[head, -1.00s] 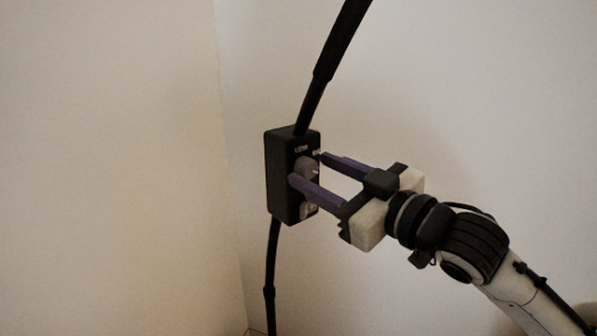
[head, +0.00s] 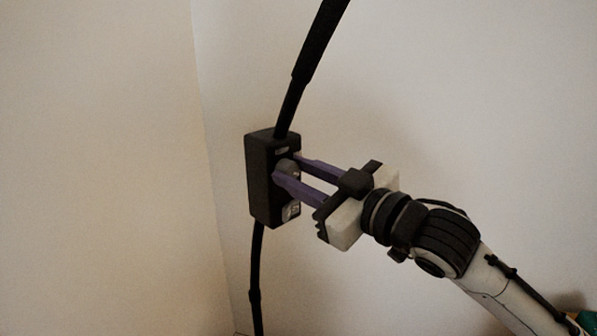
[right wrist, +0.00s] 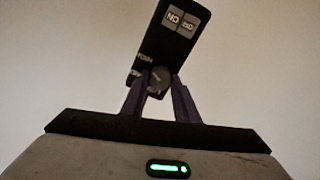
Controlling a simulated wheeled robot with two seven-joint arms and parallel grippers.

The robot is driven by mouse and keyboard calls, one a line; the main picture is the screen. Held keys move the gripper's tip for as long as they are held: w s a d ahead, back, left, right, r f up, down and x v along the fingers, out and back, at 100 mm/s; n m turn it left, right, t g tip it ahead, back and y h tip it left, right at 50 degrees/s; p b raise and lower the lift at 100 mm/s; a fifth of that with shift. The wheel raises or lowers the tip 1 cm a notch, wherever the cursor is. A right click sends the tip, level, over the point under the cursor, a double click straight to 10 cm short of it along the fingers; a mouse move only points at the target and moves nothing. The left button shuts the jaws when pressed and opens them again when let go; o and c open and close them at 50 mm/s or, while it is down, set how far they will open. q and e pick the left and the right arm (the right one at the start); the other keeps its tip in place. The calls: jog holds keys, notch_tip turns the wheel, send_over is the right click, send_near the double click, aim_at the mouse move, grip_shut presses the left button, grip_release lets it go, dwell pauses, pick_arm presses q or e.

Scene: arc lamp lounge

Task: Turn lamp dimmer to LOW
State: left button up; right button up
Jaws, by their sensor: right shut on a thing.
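The lamp dimmer is a black box (head: 262,185) on the dark lamp pole, left of centre in the head view. It has a round grey knob (head: 287,165) on its face. In the right wrist view the box (right wrist: 166,45) is tilted and the knob (right wrist: 158,78) sits between my fingers. My right gripper (head: 286,169) comes from the right, its purple fingers shut on the knob's two sides. It also shows in the right wrist view (right wrist: 159,82). Small pale markings lie near the knob; I cannot read its setting. My left gripper is not in view.
The lamp pole (head: 311,55) runs above and below the box. Plain walls stand behind, and the space left of the box is clear.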

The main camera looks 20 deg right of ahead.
jog(key=n+p, duration=0.3)
jog(key=shift+r+n, duration=0.15)
jog(key=shift+n, duration=0.15)
jog(key=n+p, duration=0.2)
jog(key=shift+n, duration=0.4)
jog(key=n+p, duration=0.1)
jog(key=n, duration=0.1)
jog(key=shift+n+p, duration=0.3)
jog(key=shift+p, duration=0.1)
jog(key=n+p, duration=0.1)
jog(key=n, duration=0.1)
jog(key=shift+n+p, duration=0.3)
jog(key=shift+n, duration=0.1)
jog(key=n+p, duration=0.2)
jog(key=n, duration=0.2)
jog(key=shift+n+p, duration=0.3)
jog(key=shift+n, duration=0.1)
jog(key=n+p, duration=0.2)
jog(key=n, duration=0.2)
jog(key=shift+f, duration=0.2)
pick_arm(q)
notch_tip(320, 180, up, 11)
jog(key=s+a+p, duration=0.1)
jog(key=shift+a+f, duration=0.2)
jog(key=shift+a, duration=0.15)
pick_arm(e)
jog(key=shift+f+n, duration=0.1)
jog(key=shift+n, duration=1.3)
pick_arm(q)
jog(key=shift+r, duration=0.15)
